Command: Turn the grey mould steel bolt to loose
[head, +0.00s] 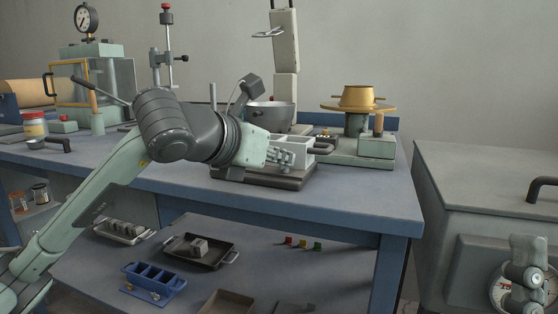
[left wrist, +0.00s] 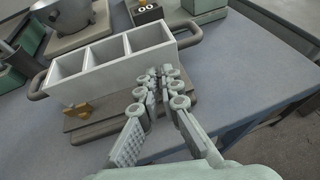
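The pale grey mould (head: 294,147), an open three-compartment box, sits on a dark base plate (head: 291,181) on the bench. It also shows in the left wrist view (left wrist: 110,68). A brass-coloured winged fastener (left wrist: 82,111) stands at its near left side. My left gripper (head: 283,156) is at the mould's near side. In the left wrist view its fingertips (left wrist: 162,75) are close together by the mould's right end. They cover whatever is there, so I cannot see the steel bolt or contact with it. My right gripper (head: 524,272) appears partly at the lower right edge.
A metal bowl (head: 270,116) on a mixer stands behind the mould. A flow table with a brass cone (head: 357,97) is behind right. A grey cabinet (head: 490,180) stands right of the bench. Bench top is clear near its front right corner. Trays and a blue mould (head: 154,284) lie below.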

